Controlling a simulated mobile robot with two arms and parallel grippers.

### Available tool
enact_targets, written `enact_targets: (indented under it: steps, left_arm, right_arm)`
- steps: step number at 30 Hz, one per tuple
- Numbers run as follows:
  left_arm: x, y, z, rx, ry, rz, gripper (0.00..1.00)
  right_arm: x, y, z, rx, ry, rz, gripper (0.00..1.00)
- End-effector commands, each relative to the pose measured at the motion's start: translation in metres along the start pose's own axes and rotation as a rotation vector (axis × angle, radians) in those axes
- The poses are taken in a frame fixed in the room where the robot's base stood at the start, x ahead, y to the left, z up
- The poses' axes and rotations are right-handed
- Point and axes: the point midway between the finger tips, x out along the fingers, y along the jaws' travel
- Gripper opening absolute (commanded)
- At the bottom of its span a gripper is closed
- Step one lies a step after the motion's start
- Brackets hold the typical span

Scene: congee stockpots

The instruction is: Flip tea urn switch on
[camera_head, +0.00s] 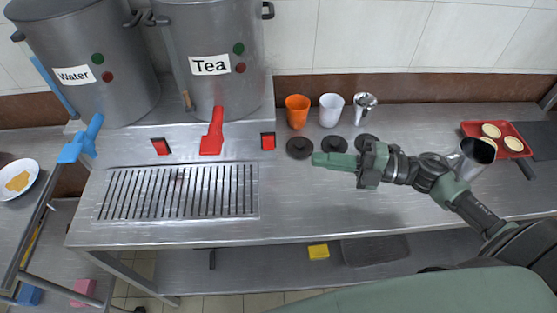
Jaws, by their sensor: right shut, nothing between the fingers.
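The grey tea urn (208,90), labelled "Tea", stands on a raised metal base at the back. It has a red tap (212,132) and a green and a red round light. A red switch (268,141) sits on the base to the right of the tap. My right gripper (318,159) is shut and empty, pointing left, to the right of and a little below that switch in the picture, apart from it. My left gripper is not in view.
The water urn (85,45) with a blue tap stands left, with another red switch (161,146) to its right. A drip grate (178,192) lies in front. An orange cup (297,111), a white cup (331,109), dark round discs and a red tray (496,139) lie rightward.

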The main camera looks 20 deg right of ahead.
Motion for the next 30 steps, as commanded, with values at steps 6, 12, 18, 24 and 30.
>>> enact_targets:
  steps: [6, 12, 18, 24, 30]
  left_arm:
    - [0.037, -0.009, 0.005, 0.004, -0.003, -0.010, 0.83]
    - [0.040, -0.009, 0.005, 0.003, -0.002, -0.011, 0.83]
    - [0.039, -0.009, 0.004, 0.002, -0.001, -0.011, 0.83]
    - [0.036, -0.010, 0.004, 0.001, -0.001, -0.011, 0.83]
    - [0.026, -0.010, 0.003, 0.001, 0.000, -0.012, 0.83]
  right_arm:
    - [0.001, -0.037, 0.004, 0.000, 0.000, 0.000, 0.00]
    - [0.001, -0.040, 0.005, 0.000, 0.000, 0.000, 0.00]
    - [0.001, -0.039, 0.005, 0.000, 0.000, 0.000, 0.00]
    - [0.009, -0.037, 0.005, -0.002, 0.000, 0.002, 0.00]
    - [0.042, -0.035, 0.005, -0.001, 0.000, 0.005, 0.00]
